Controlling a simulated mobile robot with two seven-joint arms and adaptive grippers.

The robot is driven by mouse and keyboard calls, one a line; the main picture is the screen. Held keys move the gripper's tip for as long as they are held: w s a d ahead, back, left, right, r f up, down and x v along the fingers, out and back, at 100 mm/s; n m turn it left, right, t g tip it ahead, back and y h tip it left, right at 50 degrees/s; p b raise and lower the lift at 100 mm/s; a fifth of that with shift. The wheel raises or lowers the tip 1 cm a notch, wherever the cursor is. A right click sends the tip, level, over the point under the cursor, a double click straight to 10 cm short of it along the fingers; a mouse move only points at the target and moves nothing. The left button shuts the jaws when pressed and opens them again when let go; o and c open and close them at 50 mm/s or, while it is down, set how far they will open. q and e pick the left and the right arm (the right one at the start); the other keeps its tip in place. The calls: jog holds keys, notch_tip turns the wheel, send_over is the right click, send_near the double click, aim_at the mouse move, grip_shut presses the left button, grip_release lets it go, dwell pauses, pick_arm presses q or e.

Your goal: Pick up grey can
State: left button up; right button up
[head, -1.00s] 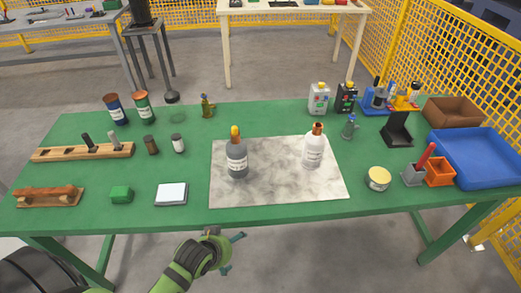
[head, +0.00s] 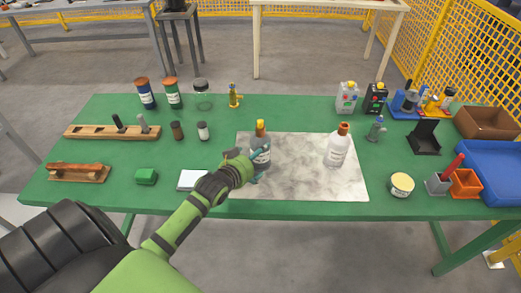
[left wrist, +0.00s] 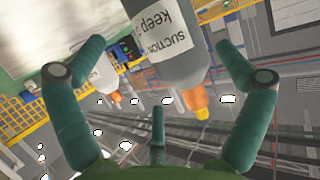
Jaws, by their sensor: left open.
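A grey bottle with a yellow-orange nozzle (head: 261,146) stands upright on the marbled mat (head: 310,185). My left gripper (head: 251,165) is at the bottle's left front side, partly covering it. A light grey can (head: 347,97) with coloured labels stands at the back right, beside a black can (head: 375,98). My right gripper is not in view.
A white bottle (head: 337,148) stands on the mat's right half; it also shows in the left wrist view (left wrist: 104,75). A white block (head: 190,180) lies near my left forearm. A round tin (head: 401,184) and blue tray (head: 492,165) are to the right.

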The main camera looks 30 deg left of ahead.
pick_arm(q)
jog(key=shift+f+p+x, duration=0.2)
jog(key=shift+p+x, duration=0.3)
jog(key=shift+x, duration=2.9)
jog(key=shift+s, duration=0.1)
jog(key=c, duration=1.3)
